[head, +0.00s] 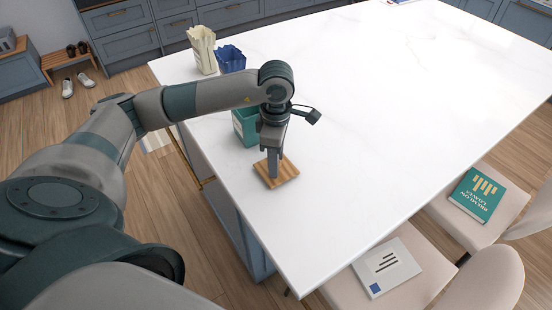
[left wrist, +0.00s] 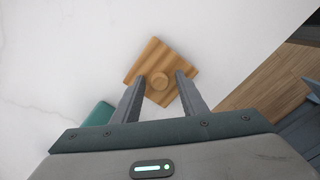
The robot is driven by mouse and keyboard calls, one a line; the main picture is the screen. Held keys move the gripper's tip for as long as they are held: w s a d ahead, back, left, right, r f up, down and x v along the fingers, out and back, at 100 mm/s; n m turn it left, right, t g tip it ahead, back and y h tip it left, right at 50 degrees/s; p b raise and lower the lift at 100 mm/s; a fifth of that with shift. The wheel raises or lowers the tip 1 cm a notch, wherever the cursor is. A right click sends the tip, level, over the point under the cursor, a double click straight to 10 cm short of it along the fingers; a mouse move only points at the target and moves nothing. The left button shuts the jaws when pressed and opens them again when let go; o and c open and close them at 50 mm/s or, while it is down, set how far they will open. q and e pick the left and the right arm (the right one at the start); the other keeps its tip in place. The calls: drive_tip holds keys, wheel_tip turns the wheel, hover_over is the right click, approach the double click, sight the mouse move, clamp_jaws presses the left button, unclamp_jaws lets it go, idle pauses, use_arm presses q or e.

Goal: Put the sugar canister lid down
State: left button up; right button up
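My right gripper is not in view.
A cream container (head: 202,52) and a blue container (head: 231,60) stand at the counter's far left. The white counter (head: 390,110) is clear to the right. Chairs with a green book (head: 477,194) and a white book (head: 386,267) stand along its right side.

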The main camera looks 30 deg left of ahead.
use_arm(q)
drive_tip(key=shift+r, duration=0.1)
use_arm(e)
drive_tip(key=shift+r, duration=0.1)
